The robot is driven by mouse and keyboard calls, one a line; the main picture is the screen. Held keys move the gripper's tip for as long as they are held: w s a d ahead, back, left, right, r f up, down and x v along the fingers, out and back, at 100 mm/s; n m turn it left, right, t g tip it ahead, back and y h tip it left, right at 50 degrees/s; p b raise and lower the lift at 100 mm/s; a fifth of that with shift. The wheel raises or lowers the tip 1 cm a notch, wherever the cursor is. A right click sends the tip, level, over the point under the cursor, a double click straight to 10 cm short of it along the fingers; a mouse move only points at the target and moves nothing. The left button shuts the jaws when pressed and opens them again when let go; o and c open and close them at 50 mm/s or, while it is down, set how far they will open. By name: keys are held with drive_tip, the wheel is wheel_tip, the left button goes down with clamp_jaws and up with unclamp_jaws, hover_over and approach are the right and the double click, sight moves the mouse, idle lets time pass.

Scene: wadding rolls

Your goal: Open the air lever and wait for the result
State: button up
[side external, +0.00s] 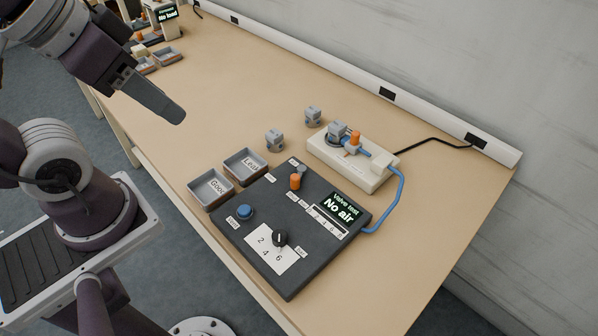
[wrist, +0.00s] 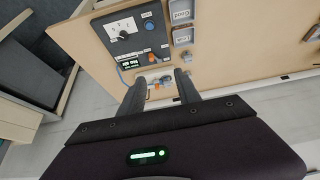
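A dark control panel (side external: 247,258) lies on the bench. It carries an orange lever (side external: 295,181) near its far left edge; the small labels beside it are too small to read. Its screen (side external: 341,207) reads "Valve test" and "No air". A white fixture (side external: 378,180) stands behind the panel with a grey block (side external: 338,130) seated on it, an orange part (side external: 354,139) and a blue hose (side external: 398,195). My gripper (side external: 170,110) is above the bench, left of and well apart from the panel. In the wrist view its fingers (wrist: 159,79) are spread and empty.
A blue button (side external: 245,212) and a black knob (side external: 280,238) over a 2-4-6 scale are on the panel. Trays marked Good (side external: 209,190) and Leak (side external: 245,167) sit to its left. Two loose grey blocks (side external: 275,140) (side external: 313,115) stand behind. The bench's left middle is clear.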

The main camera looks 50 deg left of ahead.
drive_tip(key=w+d+f+n+g, duration=0.1)
drive_tip(key=w+f+n+g, duration=0.1)
drive_tip(key=w, duration=0.5)
drive_tip(key=n+g, duration=0.3)
drive_tip(key=n, duration=0.2)
hover_over(295, 177)
wheel_tip(295, 177, down, 17)
drive_tip(key=shift+s+a+r, duration=0.1)
drive_tip(key=shift+n+g, duration=0.3)
drive_tip(key=shift+n, duration=0.1)
wheel_tip(295, 177, down, 9)
drive_tip(key=shift+r, duration=0.1)
clamp_jaws()
